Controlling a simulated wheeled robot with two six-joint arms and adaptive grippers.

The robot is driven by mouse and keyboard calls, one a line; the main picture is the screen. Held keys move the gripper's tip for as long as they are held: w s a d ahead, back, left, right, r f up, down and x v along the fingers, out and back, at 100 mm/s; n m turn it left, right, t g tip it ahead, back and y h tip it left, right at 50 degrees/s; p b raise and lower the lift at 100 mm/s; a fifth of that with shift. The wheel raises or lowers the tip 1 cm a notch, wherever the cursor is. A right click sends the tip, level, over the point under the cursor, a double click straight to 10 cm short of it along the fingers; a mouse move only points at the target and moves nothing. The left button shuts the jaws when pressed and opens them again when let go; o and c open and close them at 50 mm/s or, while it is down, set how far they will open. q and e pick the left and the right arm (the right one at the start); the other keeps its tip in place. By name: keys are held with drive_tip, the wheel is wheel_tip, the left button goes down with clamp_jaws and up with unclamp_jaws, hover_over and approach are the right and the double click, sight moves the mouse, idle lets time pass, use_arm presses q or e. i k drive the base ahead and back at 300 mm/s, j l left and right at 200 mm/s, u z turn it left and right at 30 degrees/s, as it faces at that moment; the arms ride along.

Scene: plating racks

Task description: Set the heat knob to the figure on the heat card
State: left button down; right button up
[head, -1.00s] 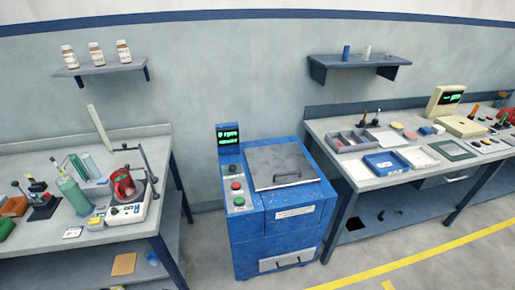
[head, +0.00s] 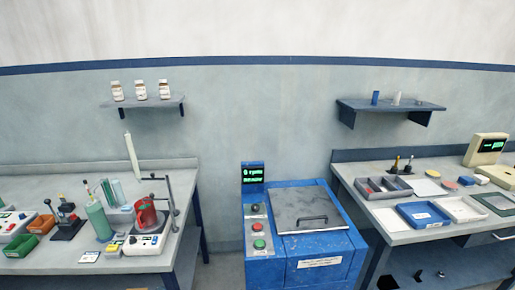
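A white hotplate-like unit (head: 140,248) with knobs on its front stands at the right end of the left bench, with a red vessel (head: 147,215) on top. A small white card (head: 89,257) lies flat on the bench to its left; its writing is too small to read, and I cannot tell whether it is the heat card. The knob setting is also too small to read. Neither of my grippers shows in the head view.
A blue machine (head: 305,245) with a lid, buttons and a lit display stands between the benches. A grey stand (head: 173,200) rises beside the red vessel. A green bottle (head: 98,220) stands to its left. The right bench (head: 400,235) holds trays. Shelves hang on the wall.

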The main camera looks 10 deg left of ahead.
sight(133, 239)
drive_tip(key=u, duration=1.25)
